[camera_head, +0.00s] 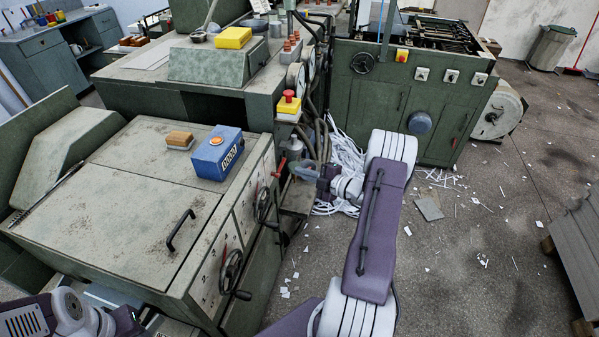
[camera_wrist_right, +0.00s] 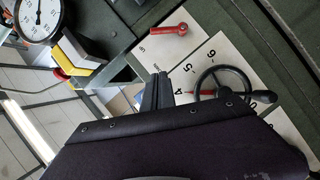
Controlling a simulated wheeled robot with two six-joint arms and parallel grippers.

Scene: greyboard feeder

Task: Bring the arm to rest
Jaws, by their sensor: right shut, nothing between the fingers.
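My right arm reaches up from the bottom of the head view. Its small dark gripper (camera_head: 306,171) is beside the green feeder cabinet (camera_head: 130,205), near its upper right corner. In the right wrist view the dark fingers (camera_wrist_right: 157,92) are together with nothing between them. They point toward the white scale panel, which has a red lever (camera_wrist_right: 168,30) and a black handwheel (camera_wrist_right: 222,84); I see no clear contact. My left arm shows only at the bottom left corner of the head view, and its fingers cannot be made out.
A blue counter box (camera_head: 216,155) and a wooden-backed brush (camera_head: 180,140) lie on the cabinet top. A red stop button on a yellow box (camera_head: 289,103) and a dial gauge (camera_wrist_right: 38,18) are close by.

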